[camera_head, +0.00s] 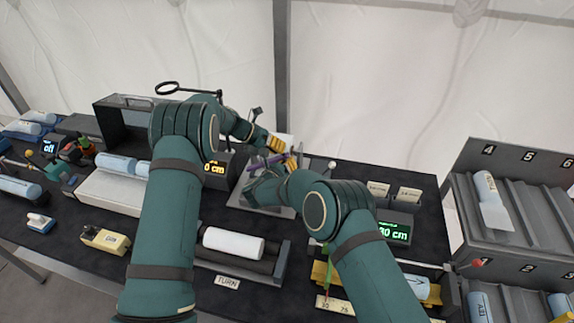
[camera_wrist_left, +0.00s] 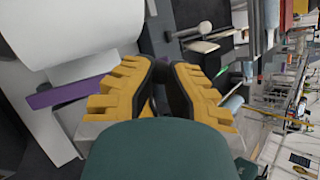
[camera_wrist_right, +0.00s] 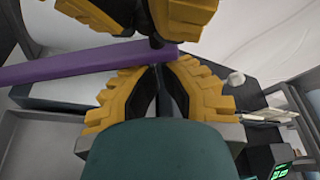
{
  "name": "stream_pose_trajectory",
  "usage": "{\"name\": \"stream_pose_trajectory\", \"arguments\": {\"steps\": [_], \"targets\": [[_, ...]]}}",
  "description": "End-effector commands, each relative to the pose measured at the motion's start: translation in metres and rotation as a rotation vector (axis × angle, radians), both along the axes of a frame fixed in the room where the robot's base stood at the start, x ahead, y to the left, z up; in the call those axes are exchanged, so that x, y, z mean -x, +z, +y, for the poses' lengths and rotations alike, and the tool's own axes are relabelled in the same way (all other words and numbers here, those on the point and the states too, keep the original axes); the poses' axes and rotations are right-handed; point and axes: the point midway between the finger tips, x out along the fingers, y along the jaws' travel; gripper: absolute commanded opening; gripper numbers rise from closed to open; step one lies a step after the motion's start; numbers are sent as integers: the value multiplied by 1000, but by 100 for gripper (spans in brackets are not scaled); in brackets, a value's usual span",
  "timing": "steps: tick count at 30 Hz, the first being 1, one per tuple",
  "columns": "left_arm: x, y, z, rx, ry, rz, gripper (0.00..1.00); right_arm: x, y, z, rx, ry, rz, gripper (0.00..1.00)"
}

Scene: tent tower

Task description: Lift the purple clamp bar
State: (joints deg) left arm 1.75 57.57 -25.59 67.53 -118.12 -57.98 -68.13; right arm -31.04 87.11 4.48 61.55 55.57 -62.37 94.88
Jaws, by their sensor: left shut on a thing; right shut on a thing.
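The purple clamp bar (camera_head: 268,160) shows between my two hands near the back of the table. In the right wrist view the bar (camera_wrist_right: 90,66) runs in from the left and ends by the fingertips. My right gripper (camera_wrist_right: 157,68) is shut at that end; a dark post shows there, and the exact contact is hidden. My left gripper (camera_head: 276,143) is shut close by, and its yellow fingers also show at the top of the right wrist view. In the left wrist view the bar (camera_wrist_left: 72,92) reaches leftward from its fingers (camera_wrist_left: 162,66). What lies between the left fingertips is mostly hidden.
A white roll (camera_head: 233,244) lies in a dark cradle in front. A display reading about 30 cm (camera_head: 394,232) stands at right, beside a rod with a red knob (camera_head: 477,263). A numbered rack (camera_head: 520,190) is at far right. A magnifier ring (camera_head: 167,88) stands behind my left arm.

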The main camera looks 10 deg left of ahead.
Motion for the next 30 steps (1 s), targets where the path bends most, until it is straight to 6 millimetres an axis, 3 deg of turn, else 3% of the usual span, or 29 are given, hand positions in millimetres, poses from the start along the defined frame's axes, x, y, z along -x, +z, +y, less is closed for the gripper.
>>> {"name": "stream_pose_trajectory", "arguments": {"steps": [5,11,12,15,16,30], "targets": [[-2,2,-1,1,1,-6,0,0,16,9,-3,-1,-3,0],[-1,1,-4,3,-2,-4,0,0,21,13,-6,5,-10,0],[-1,0,-4,3,-3,-3,16,-1,22,13,-7,5,-11,0],[-1,0,-5,4,-4,-1,51,0,22,14,-7,6,-12,0],[-1,0,-5,4,-4,-1,54,-1,22,13,-7,5,-11,0],[0,-1,-1,0,-1,2,54,-1,17,10,-3,0,-6,0]]}}
